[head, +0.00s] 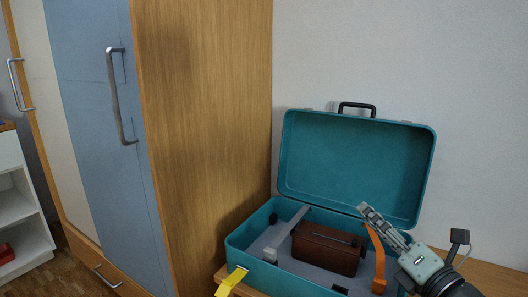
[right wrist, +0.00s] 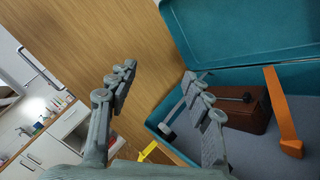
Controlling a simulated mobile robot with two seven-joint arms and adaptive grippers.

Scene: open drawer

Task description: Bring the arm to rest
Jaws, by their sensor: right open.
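My right gripper (head: 372,222) is at the right of the head view, above the right part of an open teal suitcase (head: 250,241). Its two fingers stand wide apart and empty in the right wrist view (right wrist: 160,90). A brown box-like case (head: 325,250) with a dark bar lies inside the suitcase; it also shows in the right wrist view (right wrist: 250,112), partly behind one finger. The gripper appears apart from it. My left gripper is not in view.
The suitcase lid (head: 355,165) stands up against the white wall. An orange strap (head: 376,252) and a grey strap (head: 290,229) lie at the suitcase, and a yellow strap (head: 232,281) hangs at its front. A tall wooden wardrobe (head: 205,120) stands close on the left.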

